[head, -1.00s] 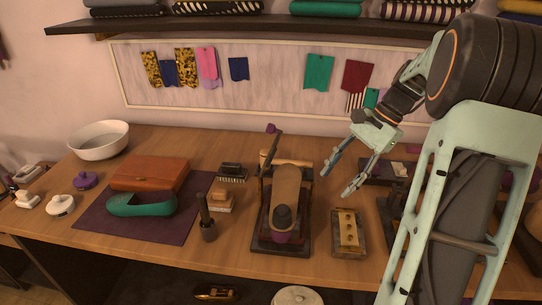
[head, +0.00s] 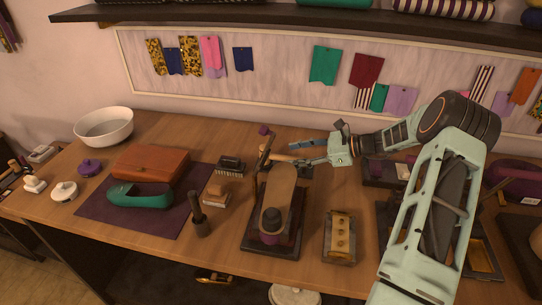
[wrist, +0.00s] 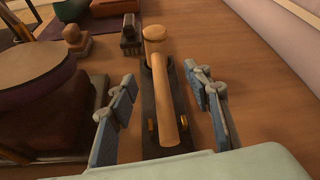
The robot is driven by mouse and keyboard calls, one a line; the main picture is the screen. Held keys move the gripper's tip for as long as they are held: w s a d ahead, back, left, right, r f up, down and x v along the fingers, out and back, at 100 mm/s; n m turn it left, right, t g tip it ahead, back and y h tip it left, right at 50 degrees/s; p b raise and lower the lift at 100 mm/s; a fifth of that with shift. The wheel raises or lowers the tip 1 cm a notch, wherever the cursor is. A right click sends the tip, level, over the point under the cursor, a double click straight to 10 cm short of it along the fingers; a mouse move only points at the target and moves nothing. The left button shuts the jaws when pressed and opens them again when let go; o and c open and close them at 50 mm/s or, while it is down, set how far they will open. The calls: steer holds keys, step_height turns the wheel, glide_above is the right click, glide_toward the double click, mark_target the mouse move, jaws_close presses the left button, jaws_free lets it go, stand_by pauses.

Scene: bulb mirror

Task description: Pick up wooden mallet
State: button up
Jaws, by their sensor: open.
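The wooden mallet (wrist: 168,90) lies in the middle of the wrist view, its round pale head at the far end and its handle running toward me. It rests over a dark stand with brass fittings (wrist: 150,130). My gripper (wrist: 160,78) is open, one finger on each side of the mallet's handle, with gaps on both sides. In the head view, my gripper (head: 291,152) reaches in from the right behind the press (head: 276,215). The mallet (head: 270,156) shows only partly there, hidden by the fingers and the press.
A brush (head: 230,165) and a wooden stamp block (head: 215,194) stand left of the press. A brass-topped block (head: 341,235) stands to its right. A brown leather case (head: 150,163) lies on a purple mat (head: 165,222) farther left. Bare wood lies right of the mallet in the wrist view.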

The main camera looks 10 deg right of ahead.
mark_target(276, 155)
steer(key=p+x, duration=0.1)
steer(key=x, duration=0.6)
steer(key=shift+a+r, duration=0.15)
steer(key=shift+r, duration=0.05)
steer(key=shift+c, duration=0.4)
jaws_close()
